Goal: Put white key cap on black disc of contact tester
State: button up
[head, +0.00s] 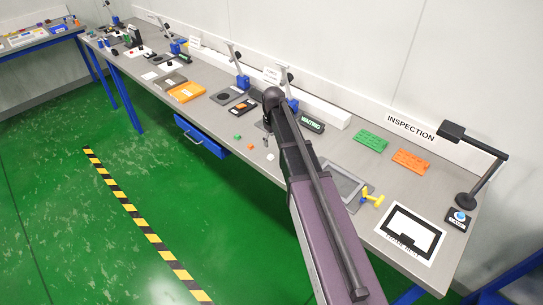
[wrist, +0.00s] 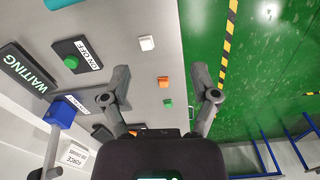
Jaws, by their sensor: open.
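The white key cap (wrist: 147,43) lies on the grey bench top near its front edge, apart from my fingers; it also shows in the head view (head: 270,157), just left of my arm. My gripper (wrist: 160,97) is open and empty above the bench edge in the wrist view, its two fingers spread wide.
An orange cap (wrist: 163,81) and a green cap (wrist: 168,103) lie between my fingers in the picture. A black box with a green button (wrist: 71,62) and a WAITING display (wrist: 27,69) stand to the left. Green floor (wrist: 265,60) lies beyond the bench edge.

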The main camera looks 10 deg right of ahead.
jog(key=n, duration=0.2)
send_over(271, 156)
jog(key=shift+a, duration=0.2)
jog(key=shift+f, duration=0.15)
notch_tip(271, 156, down, 8)
jog(key=b, duration=0.8)
jog(key=shift+f+b, duration=0.2)
jog(key=shift+b, duration=0.15)
jog(key=shift+f, duration=0.1)
jog(key=shift+w+d+f+b, duration=0.1)
jog(key=shift+w+f+b, duration=0.05)
jog(key=shift+f+b, duration=2.4)
jog(key=shift+r, duration=0.1)
jog(key=c, duration=0.8)
jog(key=shift+c, duration=0.5)
